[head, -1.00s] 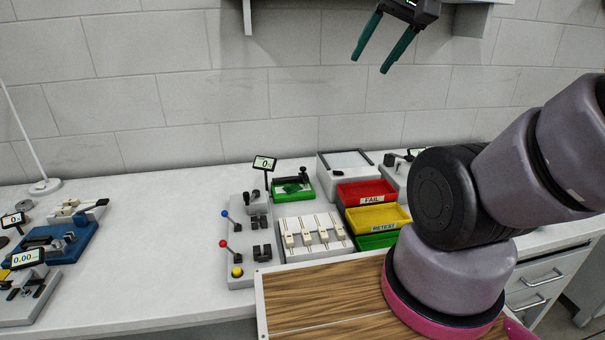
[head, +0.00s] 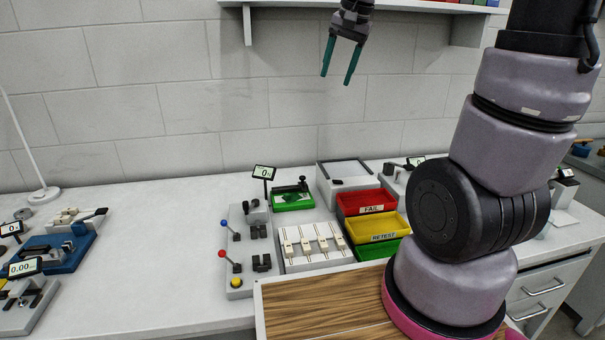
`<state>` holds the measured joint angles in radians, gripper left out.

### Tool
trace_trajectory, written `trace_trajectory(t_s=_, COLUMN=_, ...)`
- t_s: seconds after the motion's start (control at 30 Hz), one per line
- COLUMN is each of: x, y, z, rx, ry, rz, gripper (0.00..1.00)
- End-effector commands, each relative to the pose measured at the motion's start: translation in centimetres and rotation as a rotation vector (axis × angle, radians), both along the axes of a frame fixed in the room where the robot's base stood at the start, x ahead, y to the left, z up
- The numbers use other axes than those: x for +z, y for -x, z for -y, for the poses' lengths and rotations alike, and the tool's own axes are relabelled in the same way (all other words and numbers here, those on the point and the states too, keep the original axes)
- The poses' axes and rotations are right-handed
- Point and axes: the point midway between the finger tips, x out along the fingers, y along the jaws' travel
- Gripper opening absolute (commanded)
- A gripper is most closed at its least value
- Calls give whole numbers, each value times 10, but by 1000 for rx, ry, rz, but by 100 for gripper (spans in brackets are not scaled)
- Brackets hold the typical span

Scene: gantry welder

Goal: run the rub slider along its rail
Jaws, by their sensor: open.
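My gripper (head: 336,79) is high in front of the back wall in the head view, its two teal fingers apart and pointing down with nothing between them. It is well above the bench and touches nothing. A green tray-like unit (head: 286,204) with a dark bar and a black knob (head: 302,181) stands at the back of the bench, below and left of the gripper. This may be the rub slider and its rail, but it is too small to tell. A small display (head: 264,172) beside it seems to read 0.
A grey panel (head: 238,262) has blue and red levers and a yellow button. A tray (head: 318,262) holds several pale pieces. Red FAIL (head: 365,210) and yellow RETEST (head: 382,237) bins stand right. A shelf (head: 400,6) is above. My arm hides part of the bench.

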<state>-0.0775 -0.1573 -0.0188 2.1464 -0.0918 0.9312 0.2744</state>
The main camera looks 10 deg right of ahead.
Motion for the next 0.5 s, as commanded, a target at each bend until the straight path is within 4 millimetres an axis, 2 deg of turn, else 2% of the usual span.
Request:
trace_trajectory(t_s=0.03, x=-12, y=-17, z=-3, rx=-12, ry=2, rz=-32, gripper=59)
trace_trajectory(t_s=0.1, x=-26, y=-38, z=-6, rx=-34, ry=3, rz=-65, gripper=59)
trace_trajectory(t_s=0.27, x=-67, y=-84, z=-15, rx=-80, ry=15, rz=-143, gripper=59)
trace_trajectory(t_s=0.5, x=-147, y=-142, z=-30, rx=-151, ry=44, rz=-256, gripper=59)
